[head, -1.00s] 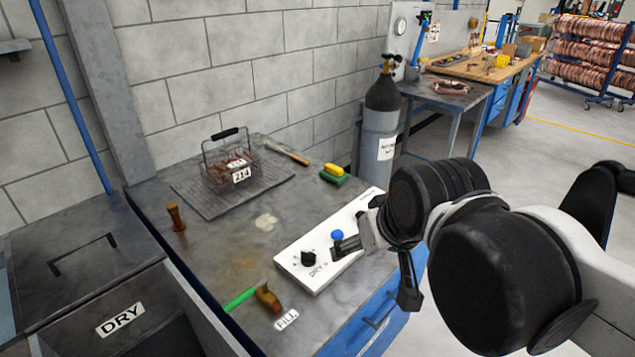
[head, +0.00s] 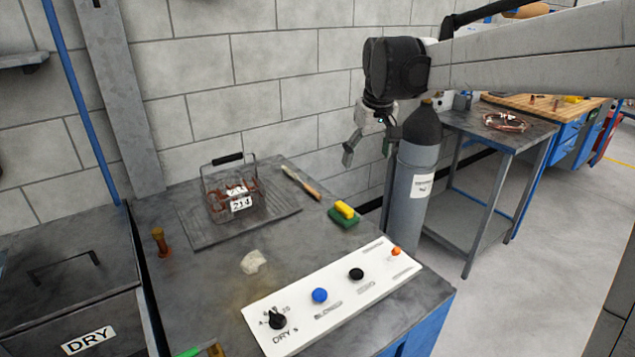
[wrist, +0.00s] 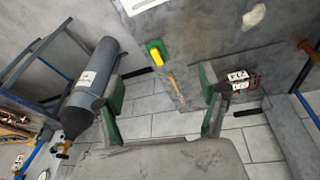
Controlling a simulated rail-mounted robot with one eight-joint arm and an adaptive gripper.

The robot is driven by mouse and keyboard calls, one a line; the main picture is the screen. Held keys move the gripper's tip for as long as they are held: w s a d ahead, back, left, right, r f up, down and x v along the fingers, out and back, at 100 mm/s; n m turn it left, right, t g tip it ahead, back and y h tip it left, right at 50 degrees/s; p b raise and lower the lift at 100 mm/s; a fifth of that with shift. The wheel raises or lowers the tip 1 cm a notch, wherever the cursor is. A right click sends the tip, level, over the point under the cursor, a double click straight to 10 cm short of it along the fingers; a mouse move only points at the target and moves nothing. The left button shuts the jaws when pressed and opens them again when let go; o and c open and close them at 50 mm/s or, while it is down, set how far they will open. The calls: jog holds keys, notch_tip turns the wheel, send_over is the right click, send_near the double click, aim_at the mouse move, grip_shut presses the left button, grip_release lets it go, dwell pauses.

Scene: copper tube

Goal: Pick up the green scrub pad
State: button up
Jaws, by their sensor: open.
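The green scrub pad (head: 343,218) lies flat on the grey bench top near its back right edge, with a yellow block (head: 346,209) resting on it. In the wrist view the green pad (wrist: 151,45) shows beyond the fingertips, with the yellow block (wrist: 156,56) on it. My gripper (head: 368,150) is open and empty, in the air above and behind the pad by the wall. In the wrist view my gripper (wrist: 158,85) has its two green-padded fingers spread wide, with the pad between their directions but farther off.
A grey gas cylinder (head: 411,190) stands just right of the bench, close to my gripper. A wire basket (head: 222,205) labelled 214, a brush (head: 302,184), a white control panel (head: 330,297) and a whitish lump (head: 253,262) are on the bench. Bare bench surrounds the pad's front.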

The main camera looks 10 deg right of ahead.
jog(key=w+f+n+g, duration=0.1)
jog(key=w+f, duration=0.5)
jog(key=w, duration=0.7)
jog(key=n+g, duration=0.2)
send_over(344, 206)
notch_tip(344, 206, down, 13)
jog(key=f, duration=0.4)
jog(key=f+b, duration=0.1)
jog(key=f, duration=0.3)
jog(key=shift+w+d, duration=0.15)
jog(key=shift+d, duration=0.05)
jog(key=shift+s+a+f+b, duration=0.15)
jog(key=shift+f+b, duration=0.1)
jog(key=shift+f, duration=1.15)
jog(key=shift+s+a+f+b, duration=0.1)
jog(key=shift+f+b, duration=0.15)
jog(key=shift+f, duration=1.1)
jog(key=shift+c, duration=0.2)
jog(key=c, duration=1.2)
jog(key=shift+r, duration=0.15)
